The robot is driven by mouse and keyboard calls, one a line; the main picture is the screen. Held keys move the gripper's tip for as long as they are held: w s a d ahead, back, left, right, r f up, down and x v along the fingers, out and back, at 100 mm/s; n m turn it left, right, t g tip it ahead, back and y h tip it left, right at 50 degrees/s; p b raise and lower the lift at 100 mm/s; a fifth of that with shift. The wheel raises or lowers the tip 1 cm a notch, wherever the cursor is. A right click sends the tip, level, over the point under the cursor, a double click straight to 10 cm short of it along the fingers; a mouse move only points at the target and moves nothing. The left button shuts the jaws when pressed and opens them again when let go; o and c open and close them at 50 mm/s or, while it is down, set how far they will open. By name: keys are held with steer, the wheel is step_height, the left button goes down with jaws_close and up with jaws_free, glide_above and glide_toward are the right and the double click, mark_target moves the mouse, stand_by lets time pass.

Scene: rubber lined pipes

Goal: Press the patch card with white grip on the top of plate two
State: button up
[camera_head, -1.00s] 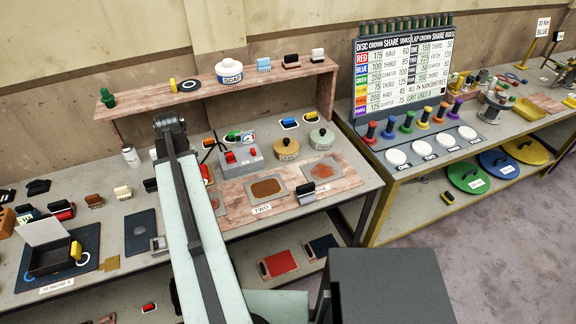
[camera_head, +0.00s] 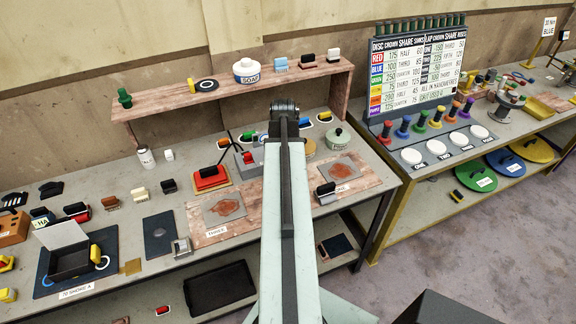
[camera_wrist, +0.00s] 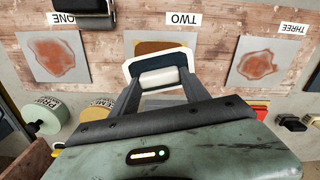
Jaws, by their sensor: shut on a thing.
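In the wrist view my gripper (camera_wrist: 163,83) is shut on the white grip (camera_wrist: 164,77) of a dark patch card with a pale rim (camera_wrist: 139,62). The card is over the near part of plate two (camera_wrist: 139,41), a grey plate with a brown coating partly showing beyond the card. Whether the card touches the plate, I cannot tell. The label TWO (camera_wrist: 183,19) lies on the far side of the plate. In the head view my arm hides plate two, the card and my fingertips.
Plate one (camera_wrist: 55,57) and plate three (camera_wrist: 259,64), each with a reddish-brown patch, flank plate two. A black-gripped block (camera_head: 325,192) stands beside plate one. Round tins (camera_wrist: 49,115) and a red-topped item (camera_wrist: 261,110) are close to my gripper. The raised shelf (camera_head: 225,92) runs behind.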

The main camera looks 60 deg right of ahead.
steer(key=m, duration=0.3)
steer(key=shift+s+f, duration=0.1)
step_height(320, 180, down, 6)
steer(key=b, duration=0.6)
steer(key=shift+f+b, duration=0.55)
steer(key=shift+b, duration=0.1)
stand_by(1.6)
step_height(320, 180, up, 7)
steer(key=p, duration=0.7)
step_height(320, 180, up, 7)
steer(key=p, duration=0.7)
steer(key=shift+f+b, duration=0.85)
steer(key=shift+d, duration=0.1)
